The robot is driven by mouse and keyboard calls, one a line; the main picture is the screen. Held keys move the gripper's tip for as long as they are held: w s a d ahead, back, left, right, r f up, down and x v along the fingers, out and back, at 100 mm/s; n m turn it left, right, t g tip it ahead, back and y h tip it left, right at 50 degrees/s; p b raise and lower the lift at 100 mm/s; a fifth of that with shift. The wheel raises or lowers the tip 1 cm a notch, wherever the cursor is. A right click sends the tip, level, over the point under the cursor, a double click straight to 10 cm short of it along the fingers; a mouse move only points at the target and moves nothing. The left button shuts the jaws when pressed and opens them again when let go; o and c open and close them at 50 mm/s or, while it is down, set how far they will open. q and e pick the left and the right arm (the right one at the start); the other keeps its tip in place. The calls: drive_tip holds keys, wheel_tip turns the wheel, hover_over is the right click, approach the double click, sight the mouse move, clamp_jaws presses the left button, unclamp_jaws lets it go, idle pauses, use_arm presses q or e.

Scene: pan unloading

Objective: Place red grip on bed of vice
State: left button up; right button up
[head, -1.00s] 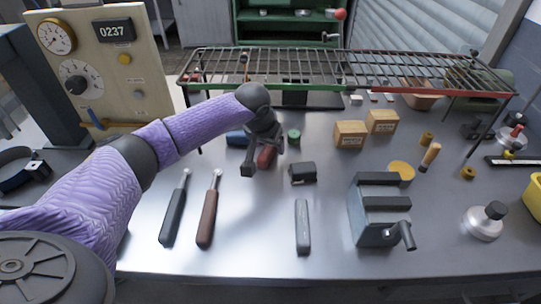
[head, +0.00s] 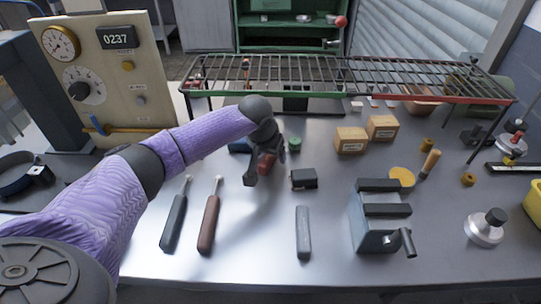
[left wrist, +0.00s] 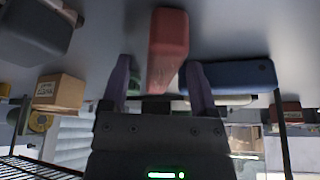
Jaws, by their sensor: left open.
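The red grip (head: 266,162) is a small red block on the metal table, partly hidden by my left gripper (head: 261,172) in the head view. In the left wrist view, the red grip (left wrist: 168,45) shows between the two spread fingers of my left gripper (left wrist: 160,78). The fingers are open on either side of it; I cannot tell whether they touch it. The vice (head: 376,230), grey-blue with dark jaw bars and a crank handle, stands at the right front of the table. My right gripper is not in view.
A blue block (left wrist: 232,77) lies close beside the red grip. A black block (head: 304,179), a grey bar (head: 303,232) and two handled tools (head: 209,225) lie nearby. A wire rack (head: 300,75) spans the back. Wooden boxes (head: 351,141) stand behind the vice.

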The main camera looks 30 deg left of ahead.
use_arm(q)
clamp_jaws()
idle(0.4)
